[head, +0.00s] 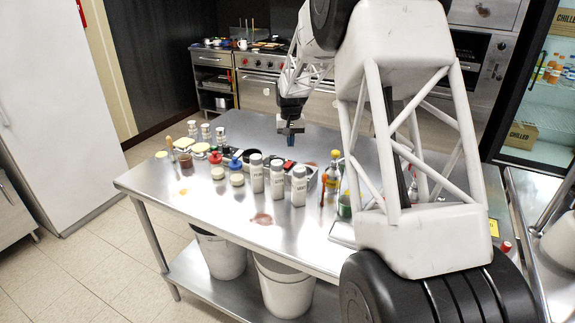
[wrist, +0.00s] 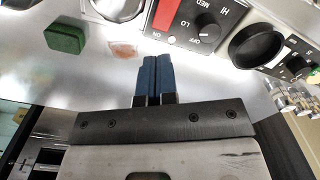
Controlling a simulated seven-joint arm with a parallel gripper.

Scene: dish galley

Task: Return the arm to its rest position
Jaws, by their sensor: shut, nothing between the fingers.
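My gripper (head: 290,138) hangs above the steel table in the head view, pointing down. Its blue fingers (wrist: 151,72) are shut together with nothing between them in the wrist view. A warmer control panel (wrist: 180,35) lies just beyond and to the right of the fingertips, with a black face. It has a red rocker switch (wrist: 164,14) marked ON and a black dial (wrist: 207,26) marked OFF, LO, MED and HI. The fingertips appear apart from the switch. The top of the panel is cut off in this view. In the head view, bottles partly hide the units below my gripper.
A second unit with a round black part (wrist: 257,47) stands right of the panel. A green block (wrist: 66,39) and a reddish stain (wrist: 124,49) are to the left. White bottles (head: 277,182) stand near the gripper, with jars and shakers farther left. The table's front left (head: 215,215) is mostly clear.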

